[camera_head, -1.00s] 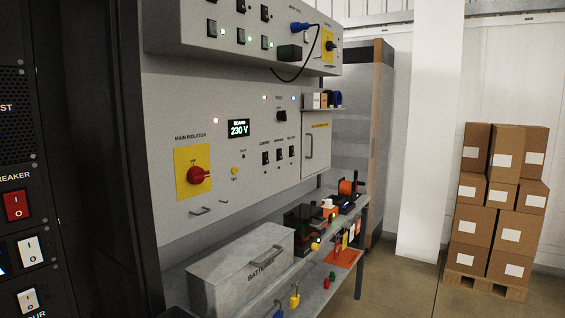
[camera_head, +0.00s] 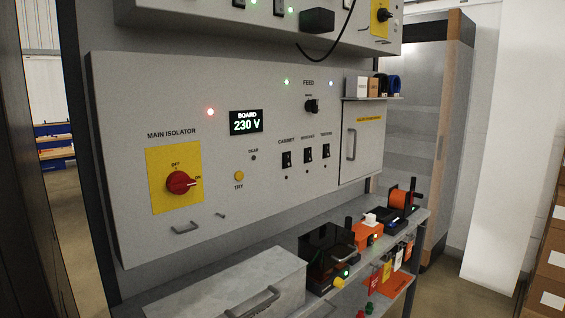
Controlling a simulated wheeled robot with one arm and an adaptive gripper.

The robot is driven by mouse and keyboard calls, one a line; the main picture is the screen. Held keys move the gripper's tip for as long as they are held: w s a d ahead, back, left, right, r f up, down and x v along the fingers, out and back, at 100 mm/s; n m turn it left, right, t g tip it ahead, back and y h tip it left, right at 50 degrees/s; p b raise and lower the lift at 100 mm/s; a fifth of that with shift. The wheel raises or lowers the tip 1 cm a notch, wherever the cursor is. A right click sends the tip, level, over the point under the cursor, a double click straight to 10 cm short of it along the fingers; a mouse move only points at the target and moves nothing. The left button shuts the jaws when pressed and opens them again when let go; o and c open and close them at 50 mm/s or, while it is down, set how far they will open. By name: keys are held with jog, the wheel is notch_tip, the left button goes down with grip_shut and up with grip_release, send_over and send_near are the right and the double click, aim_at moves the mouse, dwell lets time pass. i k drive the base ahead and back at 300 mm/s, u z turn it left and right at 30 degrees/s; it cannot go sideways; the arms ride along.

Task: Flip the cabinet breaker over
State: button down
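The cabinet breaker (camera_head: 286,160) is a small black switch under the label CABINET, the leftmost of three in a row on the grey board (camera_head: 225,200). Its lever position is too small to tell. To its right are the two other breakers (camera_head: 308,155). To its left are the red main isolator knob (camera_head: 180,182) on a yellow plate, pointing toward ON, and a display (camera_head: 246,122) reading BOARD 230 V. My gripper is not in view.
A grey batteries box (camera_head: 225,280) and a bench (camera_head: 400,245) with several tools stand below the board. Another control panel (camera_head: 230,12) juts out above. A tall cabinet (camera_head: 420,120) and stacked cartons (camera_head: 553,262) are at the right.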

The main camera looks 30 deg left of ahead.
aim_at(287, 164)
jog(key=u, duration=0.7)
jog(key=i, duration=0.8)
jog(key=u, duration=0.95)
